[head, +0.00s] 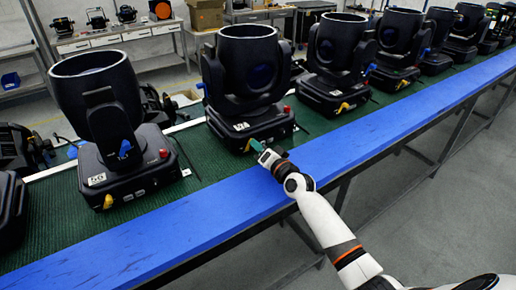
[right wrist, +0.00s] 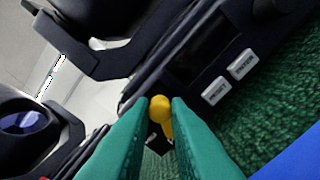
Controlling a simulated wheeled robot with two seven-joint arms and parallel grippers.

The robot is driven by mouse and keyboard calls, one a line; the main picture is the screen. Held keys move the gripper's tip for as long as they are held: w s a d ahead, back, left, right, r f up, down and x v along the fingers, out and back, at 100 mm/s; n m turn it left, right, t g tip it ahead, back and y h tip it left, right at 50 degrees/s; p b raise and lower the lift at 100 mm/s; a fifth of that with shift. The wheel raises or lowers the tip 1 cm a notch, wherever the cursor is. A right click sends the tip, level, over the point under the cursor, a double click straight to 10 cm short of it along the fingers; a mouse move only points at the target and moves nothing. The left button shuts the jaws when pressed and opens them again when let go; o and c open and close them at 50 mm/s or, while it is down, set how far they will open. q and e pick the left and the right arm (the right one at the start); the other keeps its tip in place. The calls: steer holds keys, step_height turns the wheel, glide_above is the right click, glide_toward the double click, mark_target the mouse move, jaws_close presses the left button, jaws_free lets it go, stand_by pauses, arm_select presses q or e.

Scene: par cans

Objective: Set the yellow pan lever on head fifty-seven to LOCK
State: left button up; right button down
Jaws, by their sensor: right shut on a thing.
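A black moving-head light (head: 248,75) stands on the green mat, with a small white number label on its base that is too small to read surely. Its yellow pan lever (head: 247,145) sits low on the front of the base. My right gripper (head: 257,147) reaches it from the front right. In the right wrist view the yellow lever (right wrist: 160,112) stands between the green fingertips of my right gripper (right wrist: 160,108), which are shut on it. The lever's lower part is partly hidden by the fingers. The LOCK marking cannot be read. My left gripper is not in view.
Another light (head: 115,130) with its own yellow lever stands to the left. Several more lights (head: 337,60) continue to the right along the bench. A blue bench edge (head: 200,225) runs along the front. Two white labelled buttons (right wrist: 230,78) sit beside the lever.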

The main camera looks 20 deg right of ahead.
stand_by(0.4)
steer(key=c, duration=1.4)
jaws_free()
steer(key=shift+s, duration=0.1)
steer(key=s, duration=0.4)
steer(key=s+d, duration=0.1)
steer(key=s, duration=0.2)
steer(key=s+d+b, duration=0.1)
steer(key=s, duration=0.3)
steer(key=shift+s, duration=0.35)
